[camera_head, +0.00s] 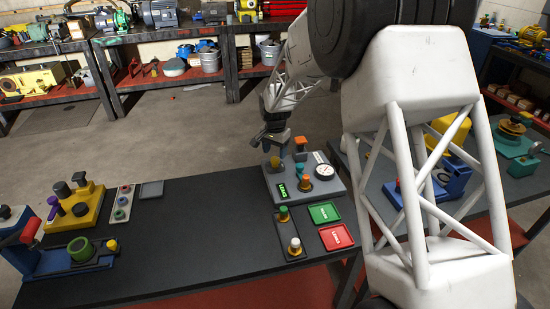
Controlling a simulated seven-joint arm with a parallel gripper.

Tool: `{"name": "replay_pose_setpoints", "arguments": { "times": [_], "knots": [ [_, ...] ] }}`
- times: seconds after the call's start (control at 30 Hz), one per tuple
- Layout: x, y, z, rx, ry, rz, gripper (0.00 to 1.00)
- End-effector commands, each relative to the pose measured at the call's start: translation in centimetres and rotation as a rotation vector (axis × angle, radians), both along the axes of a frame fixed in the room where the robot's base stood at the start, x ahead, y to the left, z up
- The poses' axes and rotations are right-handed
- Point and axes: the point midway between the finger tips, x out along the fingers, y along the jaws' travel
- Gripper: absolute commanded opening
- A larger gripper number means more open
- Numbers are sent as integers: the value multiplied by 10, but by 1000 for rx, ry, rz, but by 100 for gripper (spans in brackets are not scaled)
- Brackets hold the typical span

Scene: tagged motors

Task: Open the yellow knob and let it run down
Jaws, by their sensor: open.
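A grey panel box (330,190) stands on the dark bench and bears several knobs, a round white gauge (323,170) and a small green-lit display (282,190). A small yellowish knob (276,162) is at its far left corner. A teal knob (299,168) and an orange knob (306,183) stand nearer its middle, and an orange-brown cap (300,142) is at the back. My gripper (275,149) is open, pointing down just above the yellowish knob. I cannot tell whether it touches the knob. The display digits are too small to read surely.
A green tray (324,213) and a red tray (336,237) lie in front of the panel, beside a dark holder with green-topped (284,213) and white-topped pegs (295,245). Yellow (88,210) and blue fixtures (45,262) stand at left. The bench middle is clear.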

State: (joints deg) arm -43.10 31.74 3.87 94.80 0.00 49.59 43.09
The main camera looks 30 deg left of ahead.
Motion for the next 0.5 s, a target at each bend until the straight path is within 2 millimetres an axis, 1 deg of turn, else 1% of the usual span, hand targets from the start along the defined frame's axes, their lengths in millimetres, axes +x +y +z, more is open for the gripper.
{"name": "replay_pose_setpoints", "arguments": {
  "times": [0.03,0.2,0.33,0.5],
  "knots": [
    [0,0,-8,-2,2,0,61],
    [0,0,-24,0,0,0,61],
    [0,0,-31,0,0,0,61],
    [0,0,-34,0,0,0,61]
  ]
}}
